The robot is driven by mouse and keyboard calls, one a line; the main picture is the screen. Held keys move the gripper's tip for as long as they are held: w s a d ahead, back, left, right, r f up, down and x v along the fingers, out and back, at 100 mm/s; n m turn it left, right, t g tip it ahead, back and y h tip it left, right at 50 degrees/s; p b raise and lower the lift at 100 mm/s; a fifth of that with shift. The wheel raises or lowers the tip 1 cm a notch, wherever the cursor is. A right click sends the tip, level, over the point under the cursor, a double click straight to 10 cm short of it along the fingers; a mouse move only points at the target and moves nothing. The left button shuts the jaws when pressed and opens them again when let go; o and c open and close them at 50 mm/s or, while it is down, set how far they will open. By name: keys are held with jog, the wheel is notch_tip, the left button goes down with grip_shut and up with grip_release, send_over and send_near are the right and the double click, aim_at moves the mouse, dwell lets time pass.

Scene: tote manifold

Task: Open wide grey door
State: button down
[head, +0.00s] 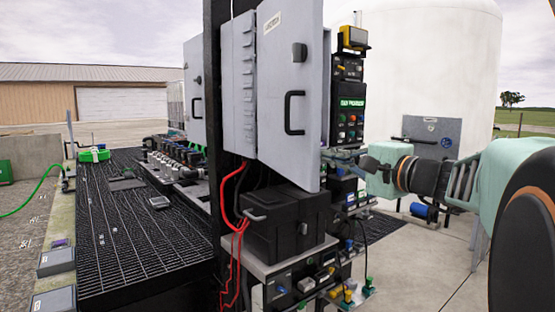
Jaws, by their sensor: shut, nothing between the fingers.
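A wide grey door (278,95) with a label, a dark latch knob and a black pull handle (294,112) fills the middle of the head view. It stands swung out, with equipment showing past its right edge. My arm reaches in from the right. My gripper (336,156) is shut and empty beside the door's lower right edge, level with a point below the handle. Its fingertips are small and partly lost against the dark equipment, so I cannot tell whether they touch the door.
A control panel (351,105) with a green display and buttons stands right of the door. A black case (284,224) sits below it. A dark post (216,140) stands left. A second grey door (194,92) is farther back. Paved floor lies open at lower right.

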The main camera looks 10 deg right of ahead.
jog(key=shift+s+a, duration=0.1)
jog(key=shift+a, duration=0.15)
jog(key=shift+d, duration=0.1)
dwell(0.5)
